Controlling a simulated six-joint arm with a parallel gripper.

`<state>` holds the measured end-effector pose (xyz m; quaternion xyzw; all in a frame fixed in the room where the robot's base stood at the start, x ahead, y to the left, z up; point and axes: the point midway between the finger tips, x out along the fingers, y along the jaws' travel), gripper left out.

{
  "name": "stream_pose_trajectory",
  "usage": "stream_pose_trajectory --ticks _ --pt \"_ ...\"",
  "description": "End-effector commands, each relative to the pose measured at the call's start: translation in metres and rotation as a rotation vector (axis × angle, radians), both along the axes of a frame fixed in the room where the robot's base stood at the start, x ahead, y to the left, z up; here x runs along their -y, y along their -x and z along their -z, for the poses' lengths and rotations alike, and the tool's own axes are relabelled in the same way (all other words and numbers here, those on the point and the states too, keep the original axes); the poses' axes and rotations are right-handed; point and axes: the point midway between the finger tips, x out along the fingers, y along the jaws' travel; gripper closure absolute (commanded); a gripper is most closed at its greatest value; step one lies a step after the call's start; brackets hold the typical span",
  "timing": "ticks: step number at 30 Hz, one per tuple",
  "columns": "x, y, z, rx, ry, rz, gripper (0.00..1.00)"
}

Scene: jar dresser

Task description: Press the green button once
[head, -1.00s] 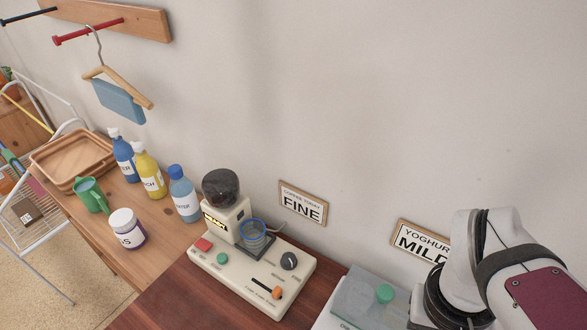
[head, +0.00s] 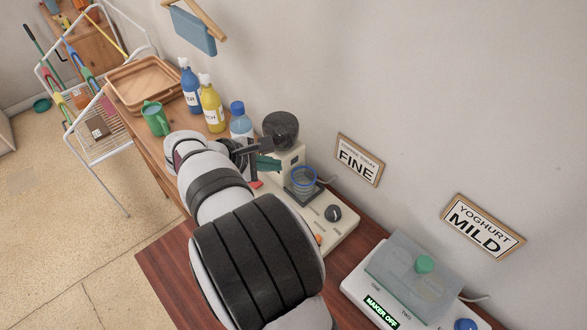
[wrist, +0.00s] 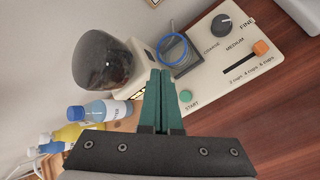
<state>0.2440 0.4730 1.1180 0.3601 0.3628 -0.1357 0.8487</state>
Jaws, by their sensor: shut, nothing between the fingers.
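The green button (wrist: 185,96), marked START, is on the cream panel of the coffee grinder (wrist: 210,75). In the wrist view it lies just right of my shut, empty green fingers (wrist: 160,74), apart from them in the picture; I cannot tell the height gap. In the head view my gripper (head: 272,163) is over the left part of the grinder (head: 338,232), and my arm and gripper hide the green button. A corner of the red button (head: 257,184) shows beneath the gripper.
The panel also bears a black dial (wrist: 221,25) and an orange slider (wrist: 260,47). A blue-rimmed cup (wrist: 173,50) and dark hopper (wrist: 108,61) stand close by. Bottles (head: 240,122) are behind left. A yoghurt maker (head: 400,290) with a green lid knob stands right.

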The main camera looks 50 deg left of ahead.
Motion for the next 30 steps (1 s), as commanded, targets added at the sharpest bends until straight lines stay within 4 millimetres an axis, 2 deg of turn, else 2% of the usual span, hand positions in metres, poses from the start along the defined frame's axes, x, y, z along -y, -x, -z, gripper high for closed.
stream_pose_trajectory --ticks 1,5,17,30 --pt "-0.008 0.007 0.003 0.008 0.01 -0.032 1.0" --pt "-0.019 0.016 0.006 0.025 0.023 -0.08 1.0" --pt "-0.02 0.016 0.01 0.027 0.024 -0.081 1.0" --pt "-0.019 0.016 0.07 0.026 0.023 -0.083 1.0"
